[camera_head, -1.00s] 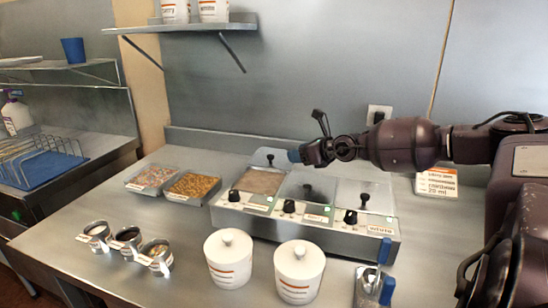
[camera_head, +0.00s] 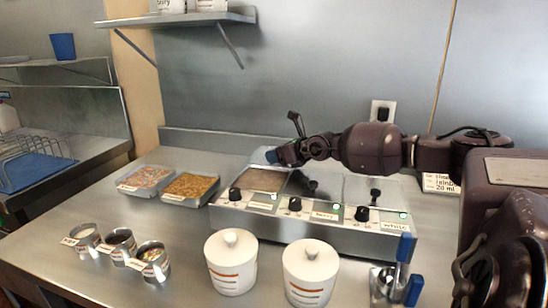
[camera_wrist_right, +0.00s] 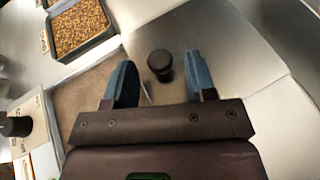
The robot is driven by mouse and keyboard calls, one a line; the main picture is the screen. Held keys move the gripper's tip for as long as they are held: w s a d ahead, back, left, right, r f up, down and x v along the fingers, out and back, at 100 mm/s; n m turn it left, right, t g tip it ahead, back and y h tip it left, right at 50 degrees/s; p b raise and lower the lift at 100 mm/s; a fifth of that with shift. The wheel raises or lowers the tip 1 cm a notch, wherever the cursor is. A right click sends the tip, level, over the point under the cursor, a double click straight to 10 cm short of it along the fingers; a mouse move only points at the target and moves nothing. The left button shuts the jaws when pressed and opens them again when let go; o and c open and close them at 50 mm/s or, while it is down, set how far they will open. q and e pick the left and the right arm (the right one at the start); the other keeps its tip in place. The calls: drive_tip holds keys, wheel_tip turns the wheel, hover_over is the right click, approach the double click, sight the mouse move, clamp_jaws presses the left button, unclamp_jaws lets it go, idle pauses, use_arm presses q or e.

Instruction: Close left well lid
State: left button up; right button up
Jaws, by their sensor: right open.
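The three-well warmer (camera_head: 300,234) stands on the steel counter. Its left well (camera_head: 264,180) is uncovered and shows brown contents, also visible in the right wrist view (camera_wrist_right: 85,95). The middle lid (camera_head: 312,186) and right lid (camera_head: 373,194) lie over their wells, each with a black knob. My right gripper (camera_head: 272,155) is at the back of the left well, blue fingers open. In the right wrist view a black lid knob (camera_wrist_right: 160,63) sits between the spread fingers, apart from both. The left lid is mostly hidden in the head view. My left gripper is out of view.
Two topping trays (camera_head: 190,187) (camera_head: 144,180) lie left of the warmer. Two white lidded jars (camera_head: 230,265) (camera_head: 311,272) stand in front. Three small cups (camera_head: 154,262) are at the front left. A blue-handled tool (camera_head: 405,247) stands front right.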

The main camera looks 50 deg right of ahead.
drive_tip(key=shift+w+f, duration=0.1)
drive_tip(key=shift+w, duration=0.15)
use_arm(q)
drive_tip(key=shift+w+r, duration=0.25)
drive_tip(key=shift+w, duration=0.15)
